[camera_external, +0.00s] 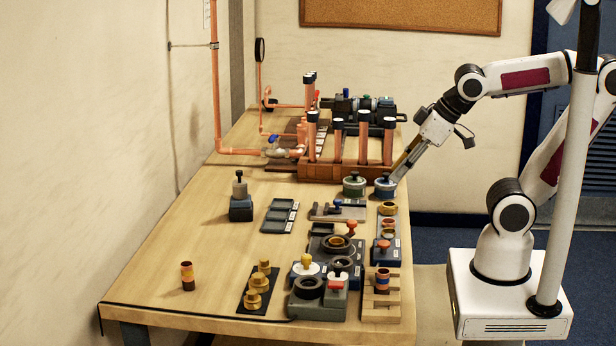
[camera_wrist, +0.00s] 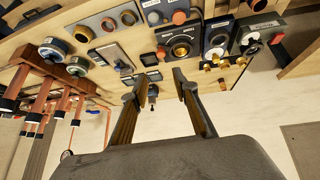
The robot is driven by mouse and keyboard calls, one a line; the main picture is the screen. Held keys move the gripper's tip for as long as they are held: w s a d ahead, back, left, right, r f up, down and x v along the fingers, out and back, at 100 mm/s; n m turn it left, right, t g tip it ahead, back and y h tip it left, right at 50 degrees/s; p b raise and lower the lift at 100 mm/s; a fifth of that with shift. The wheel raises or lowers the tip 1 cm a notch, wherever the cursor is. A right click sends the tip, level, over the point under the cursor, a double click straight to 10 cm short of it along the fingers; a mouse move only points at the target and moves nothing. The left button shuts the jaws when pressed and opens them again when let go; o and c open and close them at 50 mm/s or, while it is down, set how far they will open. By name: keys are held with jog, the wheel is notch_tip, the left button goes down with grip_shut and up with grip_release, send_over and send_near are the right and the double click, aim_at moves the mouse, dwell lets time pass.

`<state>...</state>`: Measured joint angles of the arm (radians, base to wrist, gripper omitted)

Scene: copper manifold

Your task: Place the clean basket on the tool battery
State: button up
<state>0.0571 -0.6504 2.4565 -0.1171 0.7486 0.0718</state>
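I cannot pick out a basket or a tool battery by name with certainty. Two round lidded pots with dark knobs, one green (camera_external: 354,186) and one blue (camera_external: 385,187), stand on the right side of the bench. A dark block with a grey upright part and black knob (camera_external: 241,207) stands alone left of centre. My gripper (camera_external: 397,174) reaches down from the right, its tip overlapping the blue pot in the external view. In the wrist view my gripper (camera_wrist: 159,76) has its fingers apart with nothing held, and the pots lie left of the fingers, apart from them.
A copper pipe manifold (camera_external: 345,145) stands at the back of the bench. Trays, blocks with rings and knobs, and a wooden rack (camera_external: 381,303) crowd the front right. A striped cylinder (camera_external: 187,276) stands front left. The left of the bench (camera_external: 180,235) is mostly clear.

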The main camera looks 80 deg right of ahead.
jog(key=s+a+f+g+y, duration=0.1)
jog(key=s+a, duration=0.2)
jog(key=s, duration=0.2)
jog(key=shift+a+f+n, duration=0.35)
jog(key=shift+f+n, duration=0.05)
dwell(0.8)
